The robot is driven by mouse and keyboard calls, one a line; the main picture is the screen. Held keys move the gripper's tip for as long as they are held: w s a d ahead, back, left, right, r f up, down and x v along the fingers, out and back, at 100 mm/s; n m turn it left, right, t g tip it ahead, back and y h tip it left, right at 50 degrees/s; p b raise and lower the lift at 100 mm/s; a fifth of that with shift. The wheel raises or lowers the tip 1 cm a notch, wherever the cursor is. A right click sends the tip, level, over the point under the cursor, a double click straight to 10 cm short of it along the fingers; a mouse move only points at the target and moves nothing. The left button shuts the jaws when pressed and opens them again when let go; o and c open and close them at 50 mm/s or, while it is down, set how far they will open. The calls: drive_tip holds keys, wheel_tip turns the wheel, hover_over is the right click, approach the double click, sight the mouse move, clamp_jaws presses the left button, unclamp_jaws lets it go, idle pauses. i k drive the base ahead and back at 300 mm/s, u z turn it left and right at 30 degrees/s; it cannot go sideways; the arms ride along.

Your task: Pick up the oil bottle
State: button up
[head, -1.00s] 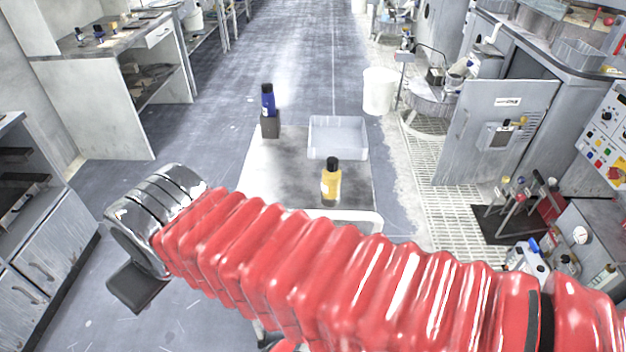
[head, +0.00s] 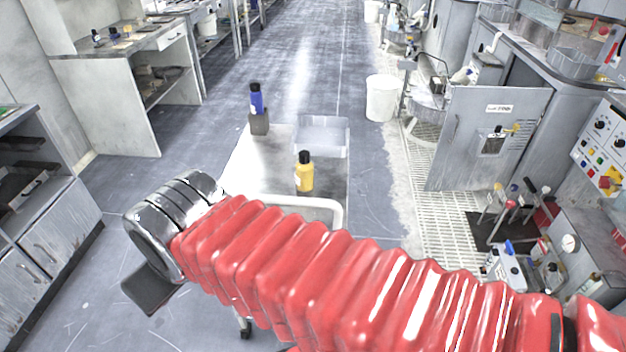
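A yellow bottle with a black cap (head: 305,174) stands upright on a pale cart top (head: 262,168) in the head view. A blue bottle with a black cap (head: 256,100) stands on a dark grey block (head: 259,123) at the cart's far left corner. No readable label shows which one holds oil. My red-sleeved arm crosses the foreground. My gripper (head: 152,290) is at its left end, below the chrome wrist, left of the cart and apart from both bottles. Only a dark flat part of it shows, so its opening is hidden.
An empty clear tray (head: 323,137) sits on the cart behind the yellow bottle. A white bucket (head: 382,98) stands on the floor behind. Grey cabinets (head: 50,235) line the left; machines and a control panel (head: 602,150) stand right. The floor aisle beyond the cart is clear.

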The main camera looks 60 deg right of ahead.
sight(304, 166)
drive_tip(key=u, duration=1.15)
drive_tip(key=i, duration=0.4)
drive_tip(key=z, duration=1.6)
